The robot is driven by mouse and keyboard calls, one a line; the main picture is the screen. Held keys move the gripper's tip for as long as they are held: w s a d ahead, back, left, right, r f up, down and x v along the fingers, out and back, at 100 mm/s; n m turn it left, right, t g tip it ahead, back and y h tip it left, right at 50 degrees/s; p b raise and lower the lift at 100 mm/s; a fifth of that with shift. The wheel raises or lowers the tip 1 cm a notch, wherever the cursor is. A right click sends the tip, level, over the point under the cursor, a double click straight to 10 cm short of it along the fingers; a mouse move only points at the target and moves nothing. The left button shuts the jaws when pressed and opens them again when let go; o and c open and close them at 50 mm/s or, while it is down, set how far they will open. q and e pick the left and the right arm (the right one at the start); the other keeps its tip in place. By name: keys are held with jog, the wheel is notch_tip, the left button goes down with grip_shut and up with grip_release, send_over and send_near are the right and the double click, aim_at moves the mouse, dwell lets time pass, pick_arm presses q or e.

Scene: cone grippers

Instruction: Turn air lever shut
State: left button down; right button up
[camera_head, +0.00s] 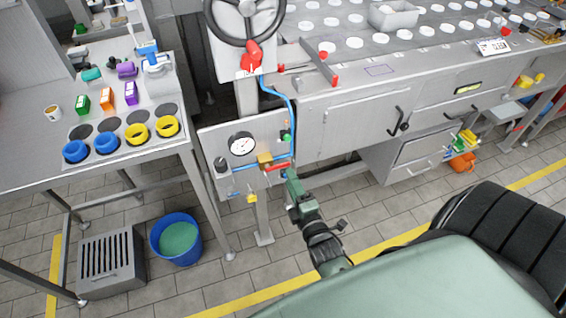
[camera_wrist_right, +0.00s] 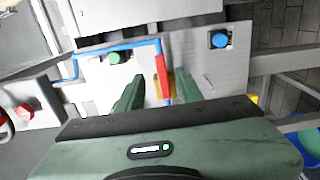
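The air lever is a red handle (camera_head: 279,167) on a brass valve (camera_head: 265,160) in a blue pipe, low on the grey gauge panel (camera_head: 218,139). It points right from the valve, roughly along the lower pipe. My right gripper (camera_head: 290,175) is at the lever's right end. In the right wrist view the gripper (camera_wrist_right: 158,84) is open, with one finger on each side of the red lever (camera_wrist_right: 161,72) and visible gaps. My left gripper is not in view.
A pressure gauge (camera_head: 242,145), a black knob (camera_head: 221,164) and a green button (camera_head: 287,137) sit around the valve. A handwheel (camera_head: 245,14) is above. A table (camera_head: 25,155) with coloured rings and a blue bucket (camera_head: 176,238) stand left. Steel cabinets (camera_head: 350,125) are right.

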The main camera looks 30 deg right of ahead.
aim_at(283, 166)
jog(key=x, duration=0.7)
jog(key=shift+a+f, duration=0.15)
grip_shut()
